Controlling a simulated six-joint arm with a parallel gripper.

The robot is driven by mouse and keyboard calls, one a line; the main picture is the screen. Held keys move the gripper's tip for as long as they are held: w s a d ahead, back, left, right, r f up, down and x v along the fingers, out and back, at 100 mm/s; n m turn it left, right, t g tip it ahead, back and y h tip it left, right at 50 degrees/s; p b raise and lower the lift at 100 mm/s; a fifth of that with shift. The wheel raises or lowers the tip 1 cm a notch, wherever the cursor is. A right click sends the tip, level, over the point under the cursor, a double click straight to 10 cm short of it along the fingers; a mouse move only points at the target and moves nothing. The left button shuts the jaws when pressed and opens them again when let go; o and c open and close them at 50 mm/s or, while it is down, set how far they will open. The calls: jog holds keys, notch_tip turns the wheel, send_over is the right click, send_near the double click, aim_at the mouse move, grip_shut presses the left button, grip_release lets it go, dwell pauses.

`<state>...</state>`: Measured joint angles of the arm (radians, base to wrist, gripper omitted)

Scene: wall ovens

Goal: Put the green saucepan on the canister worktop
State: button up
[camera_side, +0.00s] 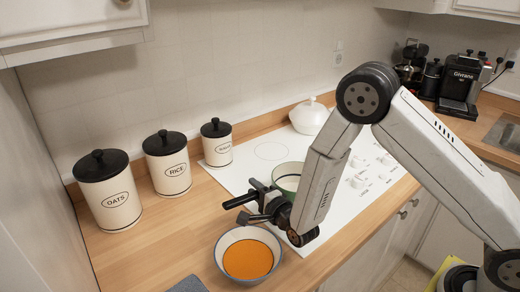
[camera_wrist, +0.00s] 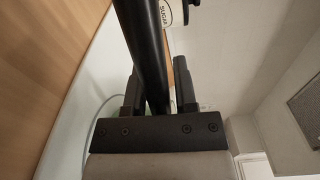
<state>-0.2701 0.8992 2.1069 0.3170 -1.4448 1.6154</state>
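The green saucepan (camera_side: 287,178) is at the front left of the white hob in the side view, partly hidden behind my arm. Its black handle (camera_side: 240,200) points left, toward the canisters. My gripper (camera_side: 262,205) is at the handle. In the wrist view the handle (camera_wrist: 146,50) runs between the two fingers (camera_wrist: 158,88), which appear closed against its sides. I cannot tell whether the pan's base touches the hob. The canister worktop (camera_side: 165,235) is the wooden counter at the left, with bare wood in front of the canisters.
Oats (camera_side: 112,203), rice (camera_side: 169,172) and sugar (camera_side: 217,150) canisters line the worktop's back. A bowl of orange contents (camera_side: 248,260) stands at the front, close below my gripper. A white lidded pot (camera_side: 309,118) is at the back of the hob (camera_side: 240,177). A grey cloth (camera_side: 188,285) lies at the front edge.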

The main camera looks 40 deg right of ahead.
grip_shut()
dwell(1.1)
